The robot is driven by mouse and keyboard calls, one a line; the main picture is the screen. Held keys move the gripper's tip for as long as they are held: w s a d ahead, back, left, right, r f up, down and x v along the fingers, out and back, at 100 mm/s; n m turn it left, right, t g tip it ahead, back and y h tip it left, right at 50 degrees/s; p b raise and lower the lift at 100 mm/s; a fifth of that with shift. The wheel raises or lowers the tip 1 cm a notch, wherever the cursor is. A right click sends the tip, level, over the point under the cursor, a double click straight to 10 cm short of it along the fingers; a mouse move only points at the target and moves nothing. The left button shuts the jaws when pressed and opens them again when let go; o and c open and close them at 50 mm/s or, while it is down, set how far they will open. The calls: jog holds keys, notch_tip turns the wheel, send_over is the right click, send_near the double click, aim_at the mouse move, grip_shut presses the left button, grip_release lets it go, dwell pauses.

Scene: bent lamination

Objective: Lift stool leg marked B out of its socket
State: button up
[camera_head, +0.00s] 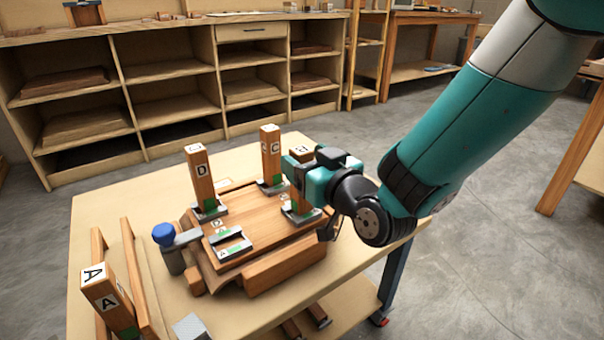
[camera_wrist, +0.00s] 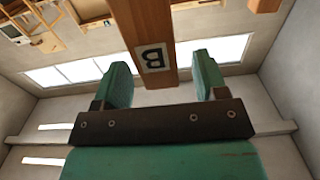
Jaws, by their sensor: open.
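The stool leg marked B (camera_head: 301,199) is a wooden post standing in a grey socket at the right corner of the wooden seat block (camera_head: 265,215). My gripper (camera_head: 304,174) is around the upper part of this leg and hides much of it in the head view. In the wrist view the leg (camera_wrist: 146,28), with its B label, passes between the two green fingers of my gripper (camera_wrist: 161,68). The fingers are open, with a visible gap on each side of the leg.
Leg D (camera_head: 201,178) and leg C (camera_head: 270,154) stand upright in other sockets. The front socket (camera_head: 230,247) is empty. Leg A (camera_head: 110,298) stands apart at the front left. The workbench (camera_head: 110,195) is clear at the back left.

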jog(key=x, duration=0.3)
jog(key=shift+w+a+f+p, duration=0.15)
jog(key=shift+w+p, duration=0.1)
jog(key=shift+p, duration=0.1)
jog(key=c, duration=1.1)
grip_shut()
